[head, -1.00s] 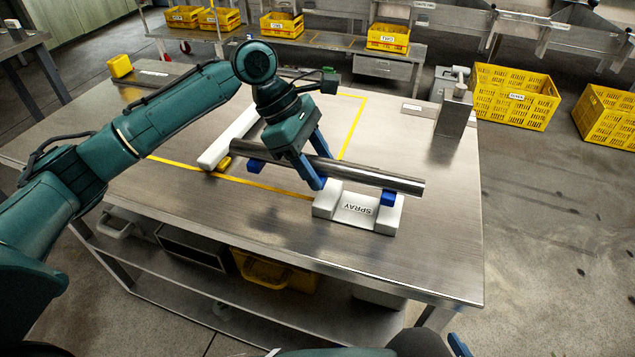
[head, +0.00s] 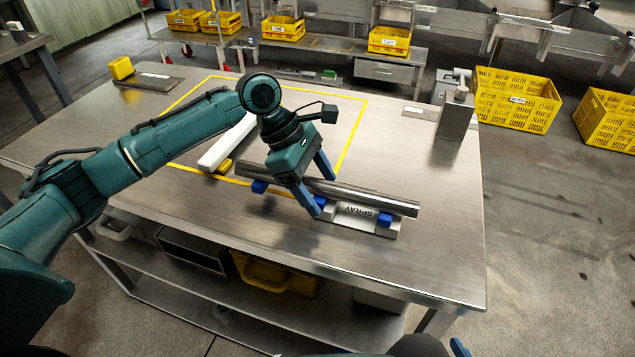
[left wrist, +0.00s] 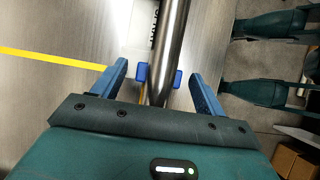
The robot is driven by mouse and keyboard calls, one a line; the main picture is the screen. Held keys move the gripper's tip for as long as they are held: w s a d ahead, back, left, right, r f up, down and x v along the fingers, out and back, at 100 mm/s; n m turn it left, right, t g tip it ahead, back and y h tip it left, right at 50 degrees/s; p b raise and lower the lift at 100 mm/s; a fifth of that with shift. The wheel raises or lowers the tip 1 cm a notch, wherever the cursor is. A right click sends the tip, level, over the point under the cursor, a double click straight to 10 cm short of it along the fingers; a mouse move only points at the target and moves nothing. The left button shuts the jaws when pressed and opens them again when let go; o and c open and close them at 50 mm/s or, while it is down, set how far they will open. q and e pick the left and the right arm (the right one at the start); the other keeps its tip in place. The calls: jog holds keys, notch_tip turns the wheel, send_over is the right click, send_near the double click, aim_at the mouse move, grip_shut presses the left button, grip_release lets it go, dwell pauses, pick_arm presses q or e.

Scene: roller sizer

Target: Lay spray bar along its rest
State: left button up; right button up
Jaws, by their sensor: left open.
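A blue block sits at the rest's right end; full seating is hard to tell. My left gripper (head: 321,196) is open, its blue fingers on either side of the bar near the rest's left end. In the left wrist view, the bar (left wrist: 172,35) runs between the spread fingers, with gaps on both sides. Only a blue sliver, perhaps my right gripper (head: 459,347), shows at the bottom edge.
A metal block (head: 455,115) stands at the table's back right. The steel table (head: 440,255) is clear at the front right. Yellow crates (head: 515,98) stand beyond it.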

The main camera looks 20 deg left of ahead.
pick_arm(q)
jog(key=shift+r, duration=0.15)
jog(key=p+v, duration=0.1)
jog(key=v, duration=1.1)
